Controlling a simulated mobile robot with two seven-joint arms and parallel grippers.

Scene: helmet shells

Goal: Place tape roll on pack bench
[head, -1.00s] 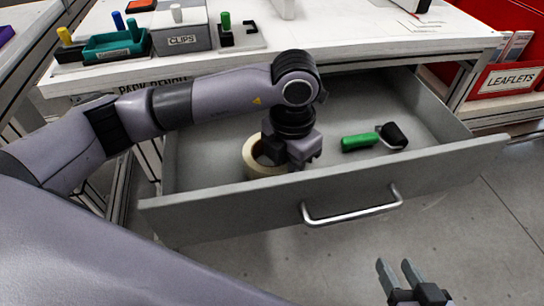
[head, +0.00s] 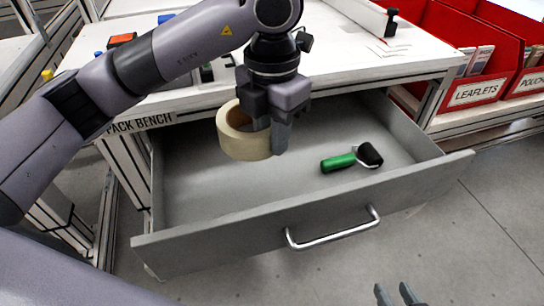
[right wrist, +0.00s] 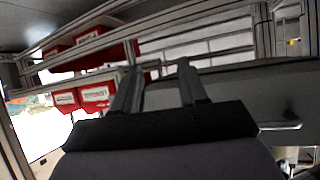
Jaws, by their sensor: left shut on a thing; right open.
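A cream tape roll (head: 236,143) is held by my left gripper (head: 277,140), which is shut on its right side. The roll hangs above the open grey drawer (head: 200,226), clear of its floor. The pack bench (head: 205,103) is the white-topped bench above the drawer, with its name on the front edge. My left arm hides part of the bench top. My right gripper (head: 398,296) is open and empty at the bottom edge of the head view, in front of the drawer. Its two fingers also show apart in the right wrist view (right wrist: 160,88).
A green-handled tool with a black head (head: 350,159) lies in the drawer. Red bins (head: 476,94), one labelled LEAFLETS, stand at the right. The bench top right of my left arm (head: 350,62) looks mostly clear. The drawer handle (head: 333,238) sticks out in front.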

